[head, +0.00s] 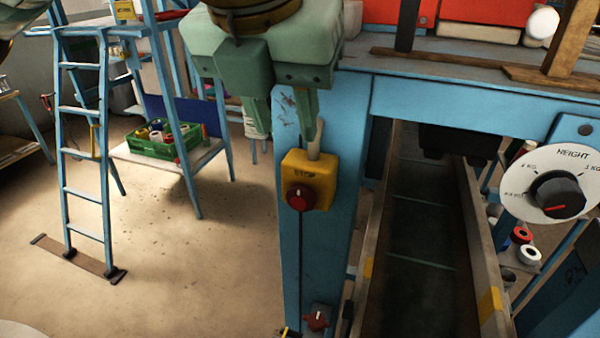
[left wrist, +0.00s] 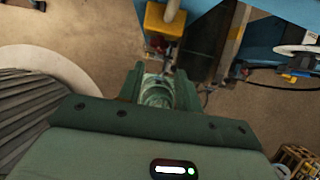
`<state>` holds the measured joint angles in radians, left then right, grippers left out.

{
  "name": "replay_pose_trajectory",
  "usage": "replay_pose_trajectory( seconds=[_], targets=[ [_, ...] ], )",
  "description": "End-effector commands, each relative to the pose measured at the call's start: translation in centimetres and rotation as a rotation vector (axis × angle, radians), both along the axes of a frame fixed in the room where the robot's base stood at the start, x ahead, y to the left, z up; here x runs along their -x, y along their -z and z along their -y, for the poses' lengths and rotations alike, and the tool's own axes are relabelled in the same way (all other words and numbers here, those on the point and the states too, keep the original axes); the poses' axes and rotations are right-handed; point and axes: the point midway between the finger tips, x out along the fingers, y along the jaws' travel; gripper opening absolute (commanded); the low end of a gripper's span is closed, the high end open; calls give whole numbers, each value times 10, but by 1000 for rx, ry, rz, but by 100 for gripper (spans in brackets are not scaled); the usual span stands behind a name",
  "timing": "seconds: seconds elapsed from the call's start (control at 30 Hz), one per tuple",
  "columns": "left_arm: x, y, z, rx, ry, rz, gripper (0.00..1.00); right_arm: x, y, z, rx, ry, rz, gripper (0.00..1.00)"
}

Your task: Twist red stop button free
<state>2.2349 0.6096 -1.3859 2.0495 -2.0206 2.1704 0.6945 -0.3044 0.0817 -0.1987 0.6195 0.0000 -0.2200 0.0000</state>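The red stop button (head: 300,197) is a round knob on the front of a yellow box (head: 322,178), fixed to a blue post (head: 345,125). My left gripper (head: 283,133), green, points down above the box. Its two fingers are apart with nothing visible between them, and it looks clear of the button. A pale upright piece stands at the top of the box, close to the right finger. My right gripper is not in view.
A dark conveyor chute (head: 420,230) runs down right of the post. A smaller red knob (head: 317,320) sits low on the post. A blue ladder (head: 85,150) stands left; open floor lies between.

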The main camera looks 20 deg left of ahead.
Motion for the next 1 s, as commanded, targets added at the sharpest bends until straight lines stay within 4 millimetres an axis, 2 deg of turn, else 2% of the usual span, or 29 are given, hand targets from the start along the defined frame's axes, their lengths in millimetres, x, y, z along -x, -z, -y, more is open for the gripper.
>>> replay_pose_trajectory(
  seconds=[0.03, 0.2, 0.4, 0.6, 0.87, 0.9, 1.0],
  targets=[
    [-5, 16, 0, -2, 1, -7, 35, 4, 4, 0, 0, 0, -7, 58],
    [-22, 56, 1, -1, 1, -6, 35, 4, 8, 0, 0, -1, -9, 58],
    [-36, 89, 1, 1, 0, -3, 35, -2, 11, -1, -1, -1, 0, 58],
    [-43, 104, 1, 1, -1, -1, 35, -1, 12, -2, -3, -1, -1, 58],
    [-43, 105, 1, 1, -1, -1, 35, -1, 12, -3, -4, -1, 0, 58],
    [-43, 105, 1, 1, -1, -1, 29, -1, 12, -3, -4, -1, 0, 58],
    [-43, 105, 1, 1, -1, -1, 3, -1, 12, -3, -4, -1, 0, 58]
  ],
)
